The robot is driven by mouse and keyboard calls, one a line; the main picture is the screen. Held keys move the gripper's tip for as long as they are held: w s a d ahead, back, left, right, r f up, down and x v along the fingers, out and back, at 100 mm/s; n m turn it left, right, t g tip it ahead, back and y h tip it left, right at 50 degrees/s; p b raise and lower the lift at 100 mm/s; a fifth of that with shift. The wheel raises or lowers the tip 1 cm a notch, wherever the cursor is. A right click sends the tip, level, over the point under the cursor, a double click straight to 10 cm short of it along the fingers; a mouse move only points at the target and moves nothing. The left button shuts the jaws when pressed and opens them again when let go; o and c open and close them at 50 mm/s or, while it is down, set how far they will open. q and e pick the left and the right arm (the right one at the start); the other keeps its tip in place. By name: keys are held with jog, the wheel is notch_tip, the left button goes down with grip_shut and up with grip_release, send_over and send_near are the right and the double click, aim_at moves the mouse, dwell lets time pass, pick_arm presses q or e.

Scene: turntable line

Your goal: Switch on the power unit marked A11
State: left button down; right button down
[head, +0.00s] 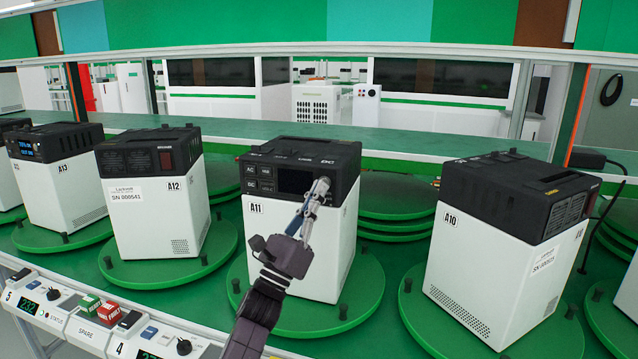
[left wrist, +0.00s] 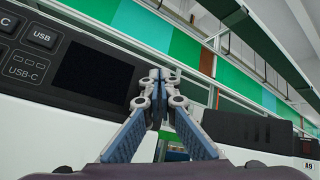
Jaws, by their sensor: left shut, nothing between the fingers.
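The power unit marked A11 (head: 258,215) is a white box with a black top, upright on a green round turntable (head: 290,322). Its black front panel has port labels and a dark, unlit screen (head: 294,182). My left gripper (head: 322,186) is shut and empty in front of the panel's right part, beside the screen. It hides that part of the panel; I cannot tell whether it touches. In the left wrist view the shut fingertips (left wrist: 158,76) are just right of the dark screen (left wrist: 95,75). No power switch can be made out. My right gripper is not in view.
Units A12 (head: 152,215) and A13 (head: 62,195), with a lit display, stand on turntables to the left. Unit A10 (head: 490,260) stands to the right. A control strip with knobs and red and green blocks (head: 109,313) runs along the front left.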

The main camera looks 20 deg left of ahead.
pick_arm(q)
jog(key=shift+f, duration=0.4)
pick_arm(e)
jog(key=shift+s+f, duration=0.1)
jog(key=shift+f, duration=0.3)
pick_arm(q)
jog(key=s, duration=0.1)
jog(key=s+p, duration=0.1)
jog(key=s, duration=0.1)
jog(key=s+d+p, duration=0.1)
jog(key=shift+s+r, duration=0.25)
jog(key=shift+s, duration=0.05)
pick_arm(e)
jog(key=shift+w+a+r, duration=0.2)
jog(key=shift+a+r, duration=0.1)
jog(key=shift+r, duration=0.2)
pick_arm(q)
jog(key=shift+a, duration=0.1)
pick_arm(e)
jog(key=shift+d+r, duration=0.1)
